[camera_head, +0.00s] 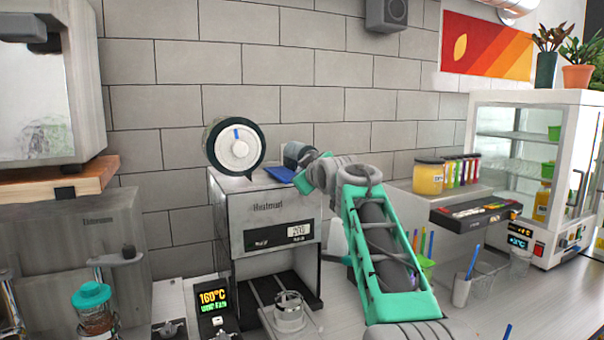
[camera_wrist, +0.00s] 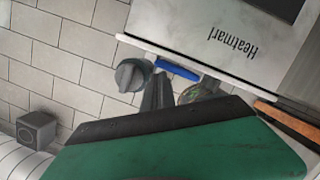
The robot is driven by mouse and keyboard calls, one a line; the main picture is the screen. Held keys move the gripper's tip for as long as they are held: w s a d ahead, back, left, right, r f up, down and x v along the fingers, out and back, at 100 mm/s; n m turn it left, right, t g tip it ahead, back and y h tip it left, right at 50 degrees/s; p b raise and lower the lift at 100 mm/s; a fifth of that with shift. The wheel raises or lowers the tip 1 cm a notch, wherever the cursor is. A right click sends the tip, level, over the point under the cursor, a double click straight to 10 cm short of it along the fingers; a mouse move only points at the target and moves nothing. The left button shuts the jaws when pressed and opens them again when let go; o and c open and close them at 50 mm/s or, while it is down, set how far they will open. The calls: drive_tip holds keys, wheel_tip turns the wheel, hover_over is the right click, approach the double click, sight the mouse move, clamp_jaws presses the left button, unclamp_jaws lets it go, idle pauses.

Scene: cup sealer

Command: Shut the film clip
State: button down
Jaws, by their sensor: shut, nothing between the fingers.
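The cup sealer (camera_head: 268,222) is a grey and white box marked "Heatmarl" with a small display. A film reel (camera_head: 234,147), a white disc with a dark rim and a blue mark, stands on its top left. A blue flat piece, apparently the film clip (camera_head: 280,174), lies on the top near the front right; it also shows in the wrist view (camera_wrist: 176,70). Whether it is open or shut is unclear. My gripper (camera_wrist: 158,88) is shut and empty, with its dark fingers close to the blue piece. Contact cannot be told.
A grey round knob-like part (camera_wrist: 132,74) is left of my fingers in the wrist view. A metal cup holder (camera_head: 290,310) is at the sealer's base. A shelf with jars (camera_head: 430,176) and a display cabinet (camera_head: 535,165) stand to the right. A tiled wall is close behind.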

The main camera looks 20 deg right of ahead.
wheel_tip(320, 180, up, 5)
drive_tip(key=p, duration=0.4)
drive_tip(key=d+b+v, duration=0.1)
drive_tip(key=b+v, duration=0.4)
drive_tip(key=v, duration=0.4)
drive_tip(key=shift+s+d+f, duration=0.2)
drive_tip(key=shift+s+f, duration=0.1)
drive_tip(key=shift+s, duration=0.05)
